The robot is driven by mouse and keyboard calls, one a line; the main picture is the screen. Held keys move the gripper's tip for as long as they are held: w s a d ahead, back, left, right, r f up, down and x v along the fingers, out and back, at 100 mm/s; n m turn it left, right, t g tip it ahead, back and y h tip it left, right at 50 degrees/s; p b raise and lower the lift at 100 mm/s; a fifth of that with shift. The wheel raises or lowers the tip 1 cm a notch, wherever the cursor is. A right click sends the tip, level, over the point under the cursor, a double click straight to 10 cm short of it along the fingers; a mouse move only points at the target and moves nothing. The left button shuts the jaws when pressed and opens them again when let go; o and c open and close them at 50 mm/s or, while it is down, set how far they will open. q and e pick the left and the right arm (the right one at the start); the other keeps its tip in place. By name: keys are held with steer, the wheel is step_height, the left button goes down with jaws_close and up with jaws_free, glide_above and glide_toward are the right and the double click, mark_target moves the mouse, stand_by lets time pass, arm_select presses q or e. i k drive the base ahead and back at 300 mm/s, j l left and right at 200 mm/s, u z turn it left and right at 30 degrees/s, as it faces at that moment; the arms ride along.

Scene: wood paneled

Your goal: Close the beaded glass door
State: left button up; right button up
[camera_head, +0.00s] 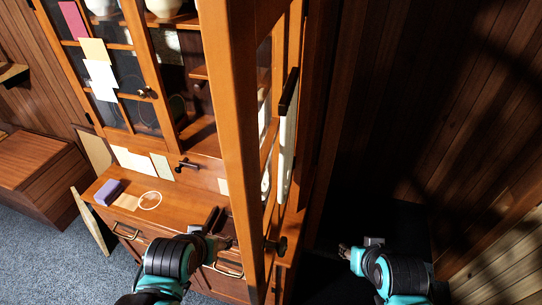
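A wooden hutch has a glass door that stands open (240,150), swung out toward me and seen nearly edge-on. Its frame crosses the middle of the head view, and a dark round knob (278,245) sits low on its right side. Beads on its glass cannot be made out. My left gripper (214,222) is left of the open door's lower frame, over the hutch's counter front. Its fingers look apart, with nothing seen between them. My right gripper (347,252) is right of the door and apart from it, in shadow; its finger opening is unclear.
The hutch's left glass door (125,75) is shut, with papers stuck on it. Drawers with handles are below. A panelled wall (430,100) stands at the right.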

mark_target(253, 49)
steer(key=k+l+u, duration=0.1)
steer(key=k+l, duration=0.45)
steer(key=k, duration=0.2)
steer(key=k+l+u, duration=0.1)
steer(key=l, duration=0.4)
steer(key=k+u, duration=0.05)
